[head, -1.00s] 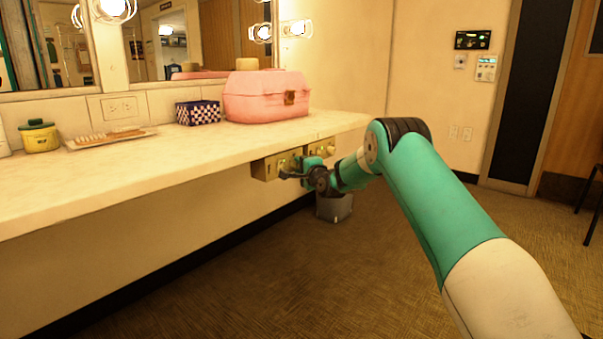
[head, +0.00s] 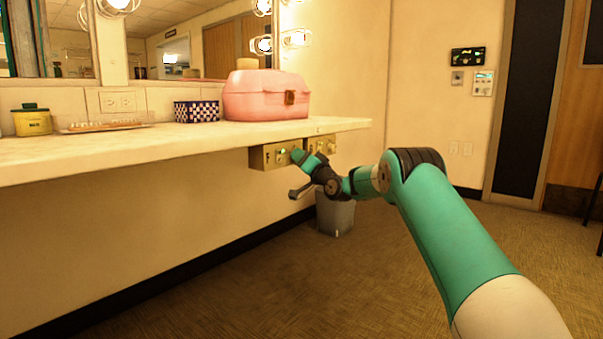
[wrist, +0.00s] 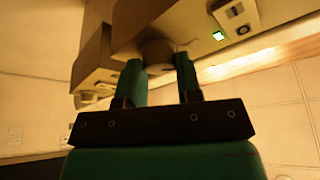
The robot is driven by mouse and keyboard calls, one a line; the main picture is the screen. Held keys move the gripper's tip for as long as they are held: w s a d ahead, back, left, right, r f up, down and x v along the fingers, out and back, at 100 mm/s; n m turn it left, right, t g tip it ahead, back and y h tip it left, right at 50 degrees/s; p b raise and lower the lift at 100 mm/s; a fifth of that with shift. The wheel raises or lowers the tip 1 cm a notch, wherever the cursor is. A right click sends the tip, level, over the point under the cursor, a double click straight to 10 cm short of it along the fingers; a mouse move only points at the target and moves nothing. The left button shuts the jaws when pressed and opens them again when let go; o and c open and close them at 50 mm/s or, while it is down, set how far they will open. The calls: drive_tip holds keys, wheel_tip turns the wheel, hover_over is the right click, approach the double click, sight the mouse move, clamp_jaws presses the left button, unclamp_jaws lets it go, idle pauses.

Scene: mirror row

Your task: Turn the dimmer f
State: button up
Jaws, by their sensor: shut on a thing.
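The dimmer f is a brass-coloured box (head: 267,157) under the counter's front edge, with a letter F on its face. My gripper (head: 298,154) is at the right part of this box. In the wrist view, its two teal fingers (wrist: 158,68) are shut on a round knob (wrist: 158,52), one finger on each side. A lit green light (wrist: 218,36) shows on the face beside the knob. In the head view, the knob is mostly hidden by my gripper.
A second brass box (head: 322,145) with knobs is close on the right. The white counter (head: 180,139) overhangs both, with a pink case (head: 262,98) on top. A grey bin (head: 336,212) stands on the floor below. The floor in front is clear.

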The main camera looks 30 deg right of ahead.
drive_tip(key=shift+f+n+y+b, duration=0.1)
drive_tip(key=shift+n+y+b, duration=0.8)
drive_tip(key=shift+n, duration=0.7)
drive_tip(key=shift+f+n+y+b, duration=0.1)
drive_tip(key=shift+n+y+b, duration=0.6)
drive_tip(key=shift+n+b, duration=0.65)
drive_tip(key=shift+d+n, duration=0.1)
drive_tip(key=shift+n, duration=0.25)
drive_tip(key=o, duration=0.9)
drive_tip(key=shift+r, duration=0.1)
drive_tip(key=shift+o, duration=0.2)
drive_tip(key=b+v, duration=0.2)
drive_tip(key=v, duration=1.5)
drive_tip(key=shift+f+b, duration=0.25)
drive_tip(key=shift+b, duration=0.15)
